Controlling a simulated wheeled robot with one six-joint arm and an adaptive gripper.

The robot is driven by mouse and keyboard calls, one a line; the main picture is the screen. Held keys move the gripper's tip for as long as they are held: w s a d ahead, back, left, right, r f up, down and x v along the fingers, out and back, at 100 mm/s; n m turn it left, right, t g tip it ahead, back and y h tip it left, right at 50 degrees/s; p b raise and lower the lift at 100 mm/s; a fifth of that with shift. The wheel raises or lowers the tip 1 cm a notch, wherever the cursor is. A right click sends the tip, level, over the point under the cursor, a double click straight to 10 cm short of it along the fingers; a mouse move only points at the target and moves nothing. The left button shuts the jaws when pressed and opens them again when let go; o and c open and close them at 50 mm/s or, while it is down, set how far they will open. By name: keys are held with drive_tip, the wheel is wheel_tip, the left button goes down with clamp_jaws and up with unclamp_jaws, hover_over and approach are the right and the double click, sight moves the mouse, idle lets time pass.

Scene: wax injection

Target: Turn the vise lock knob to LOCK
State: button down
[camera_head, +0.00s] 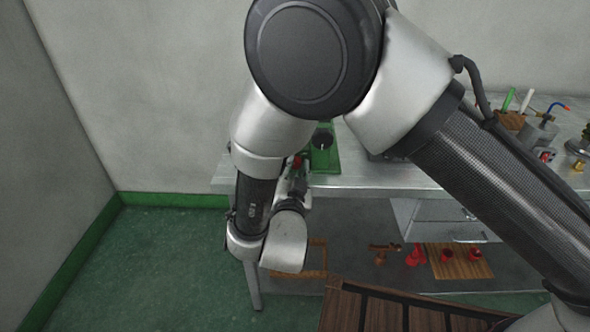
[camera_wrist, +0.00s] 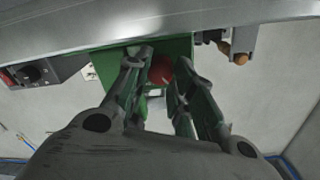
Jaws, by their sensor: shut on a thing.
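In the wrist view, a red knob (camera_wrist: 161,70) sits on the face of a green vise body (camera_wrist: 178,47) by the metal bench edge. My gripper (camera_wrist: 162,58) has one finger on each side of this knob and is shut on it. The knob's pointer and any LOCK marking cannot be made out. In the head view, the green vise (camera_head: 324,158) stands at the bench's left end, with a dark round dial on it. A bit of the red knob (camera_head: 298,161) shows beside my gripper (camera_head: 299,176), which is largely hidden by my arm.
The metal bench (camera_head: 375,180) runs right from the vise, with a wooden tool holder (camera_head: 510,121) and small devices. Below are drawers (camera_head: 445,212) and a wooden board (camera_head: 475,268) with red pieces. A dark box (camera_wrist: 32,73) is left of the vise in the wrist view.

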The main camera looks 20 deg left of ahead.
drive_tip(key=m, duration=0.3)
drive_tip(key=shift+m, duration=0.4)
drive_tip(key=m, duration=0.3)
drive_tip(key=shift+d, duration=0.1)
drive_tip(key=m, duration=0.4)
drive_tip(key=shift+m+y, duration=0.3)
drive_tip(key=shift+d+f+m, duration=0.1)
drive_tip(key=shift+m, duration=1.6)
drive_tip(key=c, duration=1.2)
unclamp_jaws()
drive_tip(key=shift+g, duration=0.3)
